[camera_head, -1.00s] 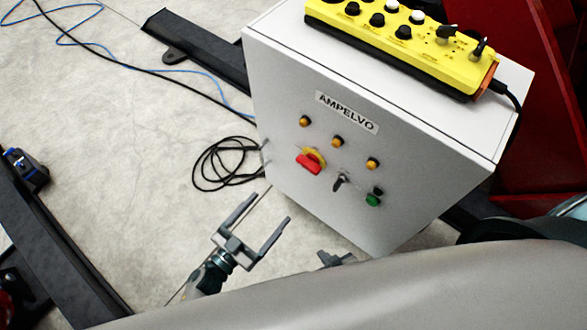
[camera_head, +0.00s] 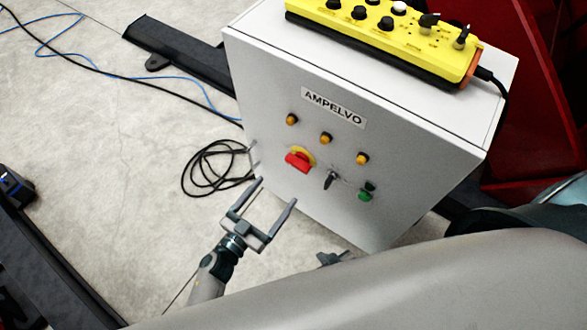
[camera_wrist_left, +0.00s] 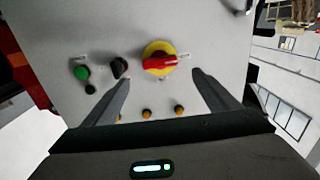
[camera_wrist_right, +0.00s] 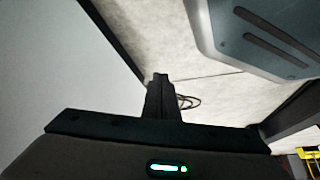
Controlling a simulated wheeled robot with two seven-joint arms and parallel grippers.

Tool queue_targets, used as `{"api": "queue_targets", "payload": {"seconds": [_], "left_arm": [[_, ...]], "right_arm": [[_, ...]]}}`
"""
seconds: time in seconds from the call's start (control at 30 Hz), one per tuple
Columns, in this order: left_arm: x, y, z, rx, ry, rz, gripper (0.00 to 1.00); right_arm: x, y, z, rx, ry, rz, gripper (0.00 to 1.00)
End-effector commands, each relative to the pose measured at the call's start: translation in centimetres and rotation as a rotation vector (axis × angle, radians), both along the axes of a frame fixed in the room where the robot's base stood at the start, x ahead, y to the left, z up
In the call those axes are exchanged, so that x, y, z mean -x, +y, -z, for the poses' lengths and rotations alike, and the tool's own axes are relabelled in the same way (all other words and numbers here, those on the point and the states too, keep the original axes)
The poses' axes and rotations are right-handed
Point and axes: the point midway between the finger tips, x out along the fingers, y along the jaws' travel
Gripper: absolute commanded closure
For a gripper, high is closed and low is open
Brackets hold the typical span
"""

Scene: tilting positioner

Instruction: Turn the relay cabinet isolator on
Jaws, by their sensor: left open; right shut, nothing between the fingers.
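The relay cabinet (camera_head: 270,95) is a pale grey box labelled AMPELVO. Its isolator (camera_head: 298,161) is a red handle on a yellow round plate, low on the left of the front panel. In the left wrist view the isolator (camera_wrist_left: 160,62) shows the handle lying roughly crosswise. My left gripper (camera_head: 276,192) is open and empty, just below and left of the isolator in the head view. In the left wrist view its fingers (camera_wrist_left: 161,78) point at the panel on either side of the isolator, apart from the handle. My right gripper (camera_wrist_right: 159,80) is shut and empty, away from the panel.
Beside the isolator are a black selector switch (camera_head: 331,180) and a green button (camera_head: 365,195); amber lamps (camera_head: 326,138) sit above. A yellow control box (camera_head: 385,45) lies on the cabinet top. A coiled black cable (camera_head: 205,170) lies on the floor at left.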

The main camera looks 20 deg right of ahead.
Motion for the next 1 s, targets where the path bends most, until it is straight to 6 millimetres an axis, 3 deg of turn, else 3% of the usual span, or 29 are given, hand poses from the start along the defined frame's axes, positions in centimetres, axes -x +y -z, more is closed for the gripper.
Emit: {"api": "queue_targets", "payload": {"seconds": [0.5,0.7,1.0], "left_arm": [[-5.5,-7.0,0.2,0.001,-0.001,0.0,0.19],[-6.4,-8.2,0.1,0.0,0.0,0.0,0.19],[-6.6,-8.4,0.0,0.0,0.0,0.0,0.19]], "right_arm": [[2.2,-2.6,2.3,0.051,0.173,0.021,1.0],[2.7,-3.2,2.4,0.062,0.213,0.025,1.0],[2.8,-3.3,2.4,0.064,0.222,0.026,1.0]]}}
